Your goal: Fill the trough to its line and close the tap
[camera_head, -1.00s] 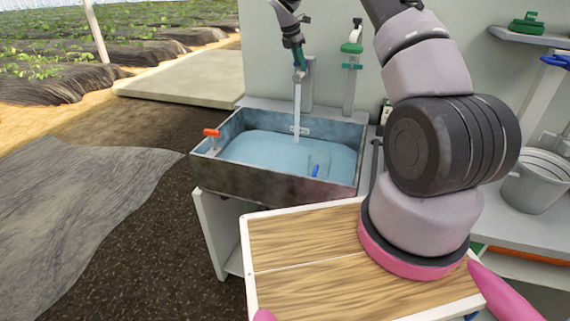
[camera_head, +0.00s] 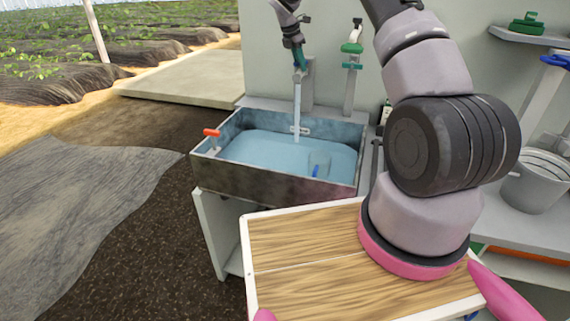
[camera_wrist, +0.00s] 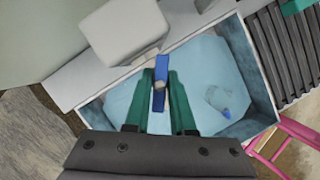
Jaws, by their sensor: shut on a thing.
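The trough (camera_head: 270,183) is a grey metal basin holding blue water (camera_head: 265,150). A stream of water (camera_head: 297,108) falls into it from the tap at the back wall. A small pale plate (camera_head: 299,130) sits on its inner back wall; I cannot make out the line. My gripper (camera_head: 300,60) is at the tap. In the wrist view my gripper (camera_wrist: 161,88) has its green fingers shut on the blue tap handle (camera_wrist: 161,68). The spout is mostly hidden there.
A clear cup with a blue part (camera_head: 319,164) is in the water at the right. A red-handled fitting (camera_head: 212,135) is on the trough's left rim. A second, green-handled tap (camera_head: 351,50) stands to the right. A metal bucket (camera_head: 537,180) stands on the right-hand bench.

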